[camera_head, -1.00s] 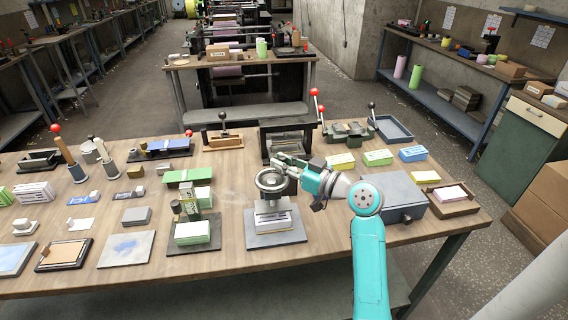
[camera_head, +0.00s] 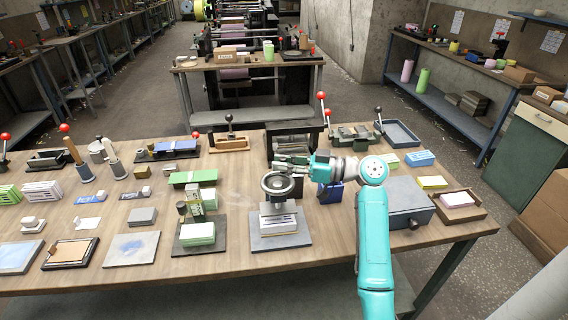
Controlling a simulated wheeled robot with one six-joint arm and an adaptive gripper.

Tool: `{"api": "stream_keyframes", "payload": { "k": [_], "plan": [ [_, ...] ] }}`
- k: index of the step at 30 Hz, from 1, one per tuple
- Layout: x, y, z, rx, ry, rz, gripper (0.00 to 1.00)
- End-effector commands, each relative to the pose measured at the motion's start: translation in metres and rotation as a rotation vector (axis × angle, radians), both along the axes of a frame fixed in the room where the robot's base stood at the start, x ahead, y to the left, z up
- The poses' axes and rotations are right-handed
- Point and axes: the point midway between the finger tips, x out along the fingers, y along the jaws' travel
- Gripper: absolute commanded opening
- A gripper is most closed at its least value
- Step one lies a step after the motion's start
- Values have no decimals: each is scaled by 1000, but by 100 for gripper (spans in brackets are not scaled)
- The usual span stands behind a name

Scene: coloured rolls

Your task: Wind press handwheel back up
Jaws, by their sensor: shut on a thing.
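The press stands near the front middle of the wooden bench, on a grey base plate (camera_head: 281,236). Its dark round handwheel (camera_head: 277,183) sits on top, lying level. A pale stack of blocks or paper (camera_head: 278,217) is under the wheel, on the plate. My gripper (camera_head: 283,163) reaches in from the right and is shut on the far side of the handwheel's rim. The fingertips are small here, and the exact grip on the rim is hard to make out.
A grey box (camera_head: 400,200) stands to the right of my arm. A dark press with a red-knobbed lever (camera_head: 293,145) stands behind. Bare bench shows in front of the right-hand box.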

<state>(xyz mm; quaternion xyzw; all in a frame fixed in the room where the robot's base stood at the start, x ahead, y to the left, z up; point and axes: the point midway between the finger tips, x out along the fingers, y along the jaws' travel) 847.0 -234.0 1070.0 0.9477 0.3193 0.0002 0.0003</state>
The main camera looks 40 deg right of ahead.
Motion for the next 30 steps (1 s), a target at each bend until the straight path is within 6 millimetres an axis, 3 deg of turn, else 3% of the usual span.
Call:
{"api": "stream_keyframes", "payload": {
  "k": [7, 8, 11, 23, 30],
  "plan": [
    [0, 0, 0, 0, 0, -1, 0],
    [0, 0, 0, 0, 0, -1, 22],
    [0, 0, 0, 0, 0, -1, 45],
    [-4, -4, 0, 1, 1, -3, 45],
    [-35, -28, -1, 1, 1, -6, 45]
  ]
}}
